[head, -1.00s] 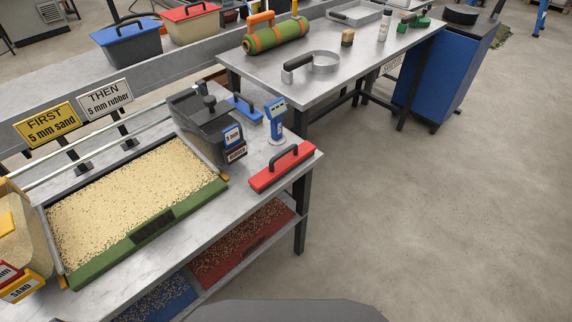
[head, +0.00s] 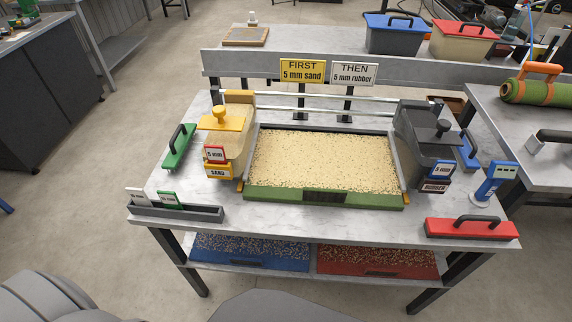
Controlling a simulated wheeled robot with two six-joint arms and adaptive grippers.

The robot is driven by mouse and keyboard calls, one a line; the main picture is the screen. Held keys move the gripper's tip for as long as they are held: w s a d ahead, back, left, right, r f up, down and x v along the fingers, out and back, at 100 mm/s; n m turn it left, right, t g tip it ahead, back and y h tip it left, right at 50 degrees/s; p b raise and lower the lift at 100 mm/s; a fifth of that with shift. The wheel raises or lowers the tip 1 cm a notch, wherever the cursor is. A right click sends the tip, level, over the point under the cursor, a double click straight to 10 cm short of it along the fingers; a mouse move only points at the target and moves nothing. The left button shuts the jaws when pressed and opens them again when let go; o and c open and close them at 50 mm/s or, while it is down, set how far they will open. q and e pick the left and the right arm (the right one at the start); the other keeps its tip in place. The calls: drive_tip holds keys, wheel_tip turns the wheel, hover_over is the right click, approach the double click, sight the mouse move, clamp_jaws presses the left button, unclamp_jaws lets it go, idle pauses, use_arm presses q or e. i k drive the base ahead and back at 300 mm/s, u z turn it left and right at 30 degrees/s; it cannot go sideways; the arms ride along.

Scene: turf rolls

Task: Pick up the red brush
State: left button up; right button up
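The red brush (head: 470,229) lies at the front right corner of the grey workbench (head: 300,218) in the head view. It is a long red block with a black arched handle on top, and nothing touches its handle. It sits to the right of the green-framed tray (head: 320,197) filled with pale sand-coloured granules. Neither of my grippers shows in the head view.
A blue gauge (head: 494,184) stands just behind the brush. A black rubber hopper (head: 425,150) and a yellow sand hopper (head: 226,130) flank the tray. A green brush (head: 179,146) lies at the left. Floor is open at front right (head: 535,285).

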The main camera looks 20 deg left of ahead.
sight(467, 226)
drive_tip(key=z, duration=0.9)
drive_tip(key=k, duration=1.1)
drive_tip(key=z, duration=1.05)
drive_tip(key=i, duration=1.75)
drive_tip(key=u, duration=0.65)
